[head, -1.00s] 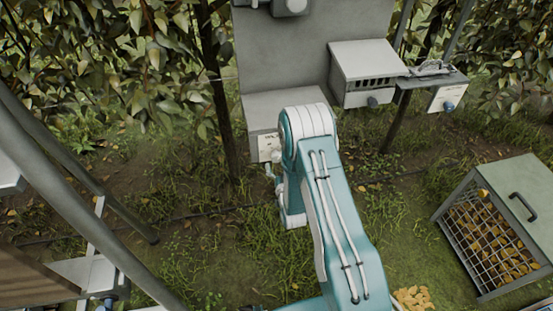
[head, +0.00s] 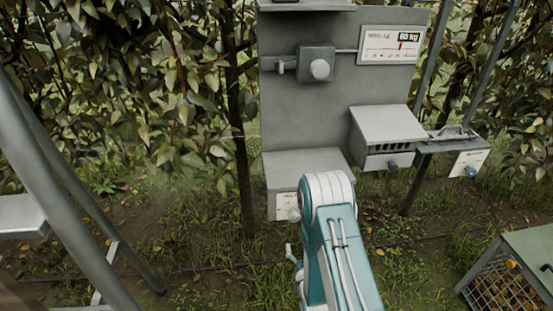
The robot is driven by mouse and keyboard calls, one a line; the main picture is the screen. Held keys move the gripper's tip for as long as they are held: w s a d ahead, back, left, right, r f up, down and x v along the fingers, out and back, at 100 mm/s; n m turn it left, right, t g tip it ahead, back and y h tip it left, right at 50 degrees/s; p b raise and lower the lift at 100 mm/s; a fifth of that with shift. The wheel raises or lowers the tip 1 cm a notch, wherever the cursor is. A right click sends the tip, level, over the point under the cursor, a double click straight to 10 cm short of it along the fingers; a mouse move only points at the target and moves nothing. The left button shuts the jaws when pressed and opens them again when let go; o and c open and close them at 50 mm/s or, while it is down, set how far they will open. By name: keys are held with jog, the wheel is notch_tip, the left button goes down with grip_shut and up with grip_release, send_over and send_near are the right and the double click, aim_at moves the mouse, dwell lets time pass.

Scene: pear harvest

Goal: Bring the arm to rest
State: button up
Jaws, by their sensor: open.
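My teal and white arm rises from the bottom of the head view, with its rounded white-banded elbow in front of the grey station. A small part of my wrist links shows left of the elbow, low over the grass. My gripper itself is not visible; the arm hides it or it lies outside the picture. I see nothing held.
A grey panel (head: 283,115) carries a box with a round knob (head: 320,69) and a gauge sign (head: 391,45). A grey hooded box (head: 387,125) and a side shelf (head: 440,146) stand right. A wire crate (head: 500,291) is lower right. Metal poles (head: 72,195) stand left.

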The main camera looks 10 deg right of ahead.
notch_tip(320, 180, up, 21)
jog(key=w+n+g, duration=0.1)
jog(key=w+g, duration=0.2)
jog(key=g, duration=0.3)
jog(key=s+r+g, duration=0.2)
jog(key=s+r, duration=0.2)
jog(key=s, duration=0.5)
jog(key=s+r+g, duration=0.2)
jog(key=s+r, duration=0.2)
jog(key=s, duration=0.5)
jog(key=s+r+n+g, duration=0.1)
jog(key=s+r, duration=0.4)
jog(key=s, duration=0.5)
jog(key=shift+g, duration=0.7)
jog(key=shift+r, duration=0.1)
